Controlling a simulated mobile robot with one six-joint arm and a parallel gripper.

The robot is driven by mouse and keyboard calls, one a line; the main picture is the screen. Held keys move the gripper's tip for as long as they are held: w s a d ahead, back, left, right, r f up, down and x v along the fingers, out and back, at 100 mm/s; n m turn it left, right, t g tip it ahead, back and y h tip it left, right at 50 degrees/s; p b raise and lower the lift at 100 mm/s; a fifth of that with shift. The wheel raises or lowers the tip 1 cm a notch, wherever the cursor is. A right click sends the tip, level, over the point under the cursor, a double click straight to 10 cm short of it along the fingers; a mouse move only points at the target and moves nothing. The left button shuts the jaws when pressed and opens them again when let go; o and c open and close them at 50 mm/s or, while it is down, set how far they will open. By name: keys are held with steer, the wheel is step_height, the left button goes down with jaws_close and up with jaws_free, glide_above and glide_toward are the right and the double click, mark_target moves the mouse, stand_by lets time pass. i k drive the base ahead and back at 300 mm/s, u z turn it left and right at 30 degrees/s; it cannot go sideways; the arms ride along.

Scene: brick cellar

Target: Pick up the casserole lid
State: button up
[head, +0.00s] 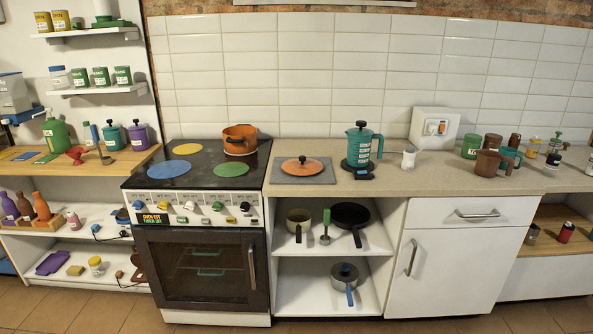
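The casserole lid (302,166) is an orange disc with a dark knob on top. It lies knob up on a grey mat (286,179) on the counter, just right of the stove in the head view. The orange casserole (240,140) stands uncovered on the back right of the stove top, with its dark inside showing. My gripper does not show in this view.
A teal press pot (361,146) stands on a black base to the right of the lid, with a small white jar (408,157) beyond it. The stove (197,172) is on the left. Counter in front of the white jar is clear. Open shelves (325,264) below hold pans.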

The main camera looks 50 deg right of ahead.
mark_target(301, 166)
steer(key=z, duration=0.1)
steer(key=i, duration=0.95)
steer(key=u, duration=0.05)
